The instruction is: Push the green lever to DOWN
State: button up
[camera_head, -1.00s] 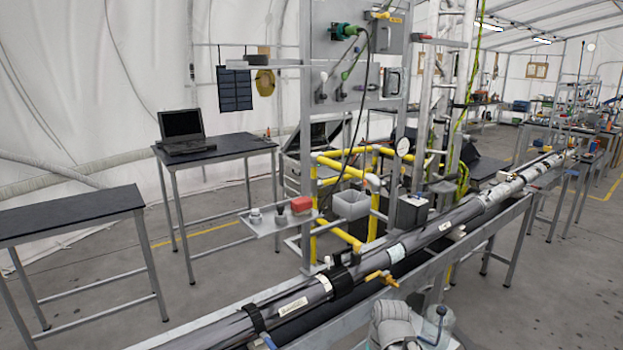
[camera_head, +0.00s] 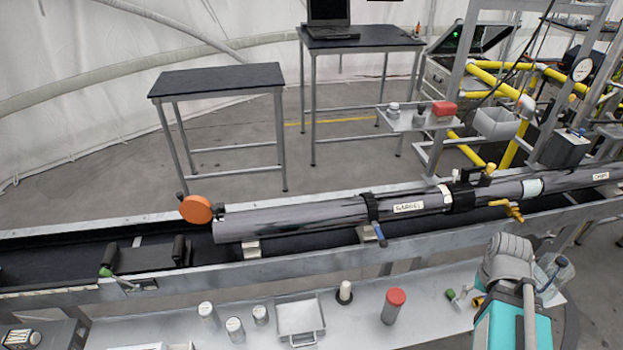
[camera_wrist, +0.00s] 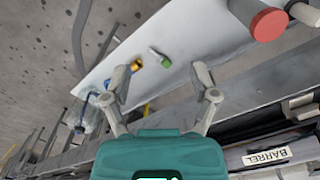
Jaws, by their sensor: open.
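A lever with a green grip (camera_head: 106,272) is on the near side of the long trough, at the left of the head view. Its arm slants down to the right toward a small dark plate on the trough wall; I cannot read any marking there. My gripper (camera_wrist: 161,72) is open and empty in the wrist view, above the shelf. My arm is at the lower right of the head view, far to the right of the lever. The lever does not show in the wrist view.
The trough (camera_head: 330,262) holds a long dark barrel (camera_head: 320,219) with an orange round cap (camera_head: 195,209) at its left end. The shelf (camera_head: 265,285) below carries a red-topped cylinder (camera_head: 393,306), a metal tray (camera_head: 299,318) and several small jars.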

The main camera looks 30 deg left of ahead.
aim_at(106, 274)
jog(key=u, duration=2.55)
